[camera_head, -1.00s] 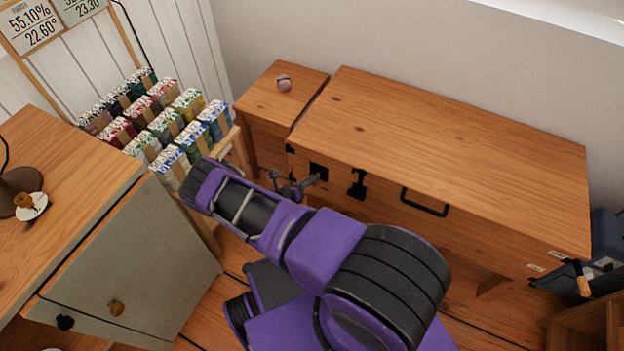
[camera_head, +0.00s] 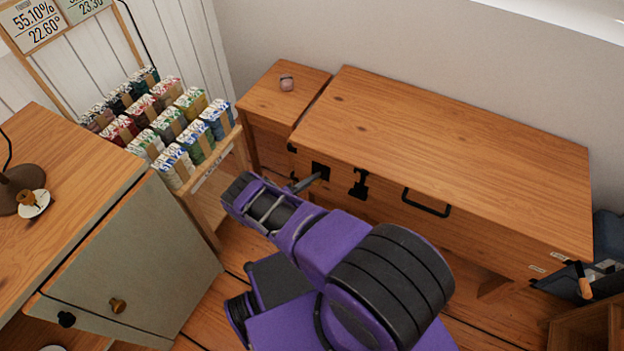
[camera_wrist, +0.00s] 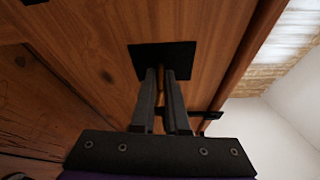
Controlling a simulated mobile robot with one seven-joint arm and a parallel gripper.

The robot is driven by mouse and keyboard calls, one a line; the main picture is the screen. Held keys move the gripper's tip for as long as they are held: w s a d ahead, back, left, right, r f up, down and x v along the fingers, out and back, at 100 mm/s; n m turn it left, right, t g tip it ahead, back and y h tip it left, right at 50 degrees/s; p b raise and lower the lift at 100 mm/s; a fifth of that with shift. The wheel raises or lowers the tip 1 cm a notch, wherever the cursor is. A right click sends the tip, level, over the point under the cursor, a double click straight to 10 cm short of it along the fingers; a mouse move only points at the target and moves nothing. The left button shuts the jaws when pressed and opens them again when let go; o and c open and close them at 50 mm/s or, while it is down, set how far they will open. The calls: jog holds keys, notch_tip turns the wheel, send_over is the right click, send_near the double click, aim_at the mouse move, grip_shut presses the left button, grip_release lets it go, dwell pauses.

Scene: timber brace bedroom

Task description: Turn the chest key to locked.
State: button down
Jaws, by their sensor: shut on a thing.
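The wooden chest (camera_head: 450,150) stands against the wall, lid closed. Its black lock plate (camera_head: 320,170) is at the left end of the front face; it also shows in the wrist view (camera_wrist: 178,55). My gripper (camera_head: 314,180) is at the lock plate. In the wrist view my gripper (camera_wrist: 162,78) has its two dark fingers close together in front of the plate, shut on the key (camera_wrist: 161,86). Only a thin brass-coloured strip of the key shows between the fingers. Its bow and its turn angle are mostly hidden.
A black hasp (camera_head: 359,184) and a black handle (camera_head: 426,203) are on the chest front. A small cabinet (camera_head: 270,105) stands left of the chest. A rack of banded bundles (camera_head: 170,125) and a grey-doored cabinet (camera_head: 130,260) are close on the left of my arm.

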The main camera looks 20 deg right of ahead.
dwell(0.6)
jog(key=c, duration=1)
grip_release()
jog(key=shift+a, duration=0.15)
jog(key=v, duration=1.7)
jog(key=shift+a+f, duration=0.15)
